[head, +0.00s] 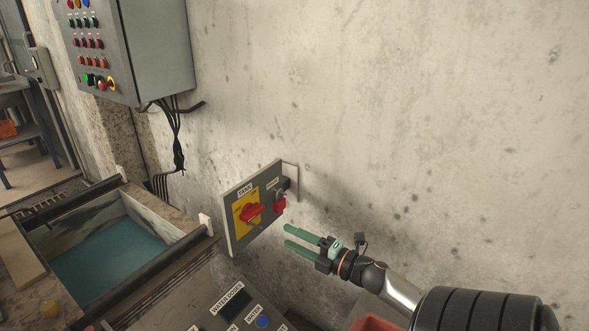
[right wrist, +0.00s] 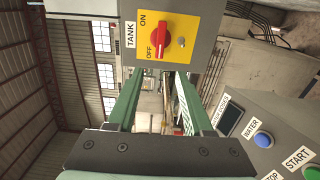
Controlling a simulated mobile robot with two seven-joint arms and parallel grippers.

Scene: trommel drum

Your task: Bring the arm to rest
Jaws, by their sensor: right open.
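My right gripper (head: 303,241) comes in from the lower right in the head view. Its two green fingers are apart, with nothing seen between them. They point left toward the grey tank switch panel (head: 266,212), which has a red rotary knob (head: 251,213) on a yellow plate. The fingers look apart from the panel. In the right wrist view, the open fingers (right wrist: 150,100) show below the panel, whose red knob (right wrist: 160,41) sits between the ON and OFF marks. My left gripper is not in view.
A water basin (head: 188,240) lies at the left. A control box (head: 160,45) with several buttons hangs on the wall above, cables below it. A water dose console (head: 205,308) stands at the bottom. The concrete wall (head: 430,120) behind my arm is bare.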

